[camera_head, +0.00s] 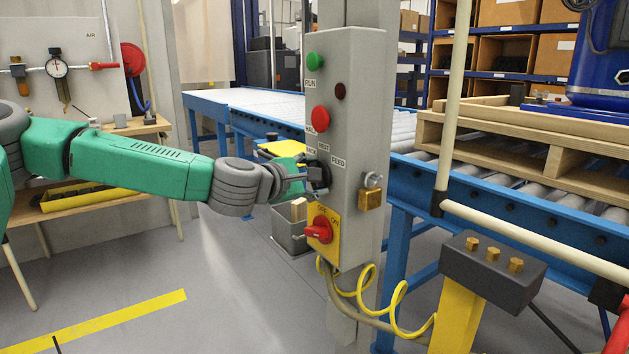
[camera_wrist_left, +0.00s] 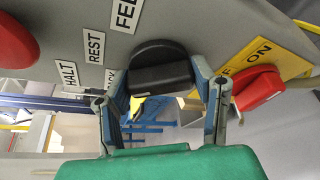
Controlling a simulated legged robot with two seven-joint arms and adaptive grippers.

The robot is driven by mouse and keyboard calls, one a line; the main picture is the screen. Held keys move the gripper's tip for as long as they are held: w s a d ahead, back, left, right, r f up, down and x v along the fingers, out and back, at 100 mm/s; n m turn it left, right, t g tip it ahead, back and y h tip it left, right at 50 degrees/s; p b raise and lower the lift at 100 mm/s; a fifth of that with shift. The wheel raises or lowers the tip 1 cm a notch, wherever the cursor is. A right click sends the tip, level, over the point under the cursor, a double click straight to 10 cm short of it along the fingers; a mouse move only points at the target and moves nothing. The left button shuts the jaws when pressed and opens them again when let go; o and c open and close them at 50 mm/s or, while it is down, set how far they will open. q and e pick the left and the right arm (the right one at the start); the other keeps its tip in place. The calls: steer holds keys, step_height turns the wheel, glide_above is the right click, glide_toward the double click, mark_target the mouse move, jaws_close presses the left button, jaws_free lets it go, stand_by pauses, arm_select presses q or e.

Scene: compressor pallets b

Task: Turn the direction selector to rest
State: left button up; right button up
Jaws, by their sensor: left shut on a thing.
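The direction selector (camera_head: 317,176) is a black knob on the front of the grey control box (camera_head: 349,110), beside the labels BACK, REST and FEED (camera_head: 338,161). In the left wrist view the selector (camera_wrist_left: 160,75) shows a dark round base with a raised grip bar. My left gripper (camera_head: 303,178) reaches it from the left and is shut on it; in the wrist view its blue-grey fingers (camera_wrist_left: 163,90) lie at the two ends of the bar. I cannot tell which label the knob points to. My right gripper is not in view.
A green button (camera_head: 315,61) and a red button (camera_head: 320,119) sit above the selector, and a red rotary switch (camera_head: 319,231) on a yellow plate sits below. A brass padlock (camera_head: 370,199) hangs on the box's side. A roller conveyor (camera_head: 490,180) with a pallet is behind.

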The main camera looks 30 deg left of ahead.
arm_select(q)
steer(key=m+b, duration=0.1)
steer(key=f+m+t, duration=0.1)
steer(key=m, duration=0.1)
steer(key=shift+y+b, duration=0.4)
steer(key=shift+m+t+b, duration=0.45)
steer(key=shift+m+t, duration=0.15)
steer(key=shift+m, duration=0.5)
steer(key=o, duration=1.2)
steer(key=shift+a, duration=0.15)
steer(key=shift+c, duration=0.2)
steer(key=shift+r, duration=0.1)
steer(key=s, duration=0.7)
steer(key=shift+s+a, duration=0.15)
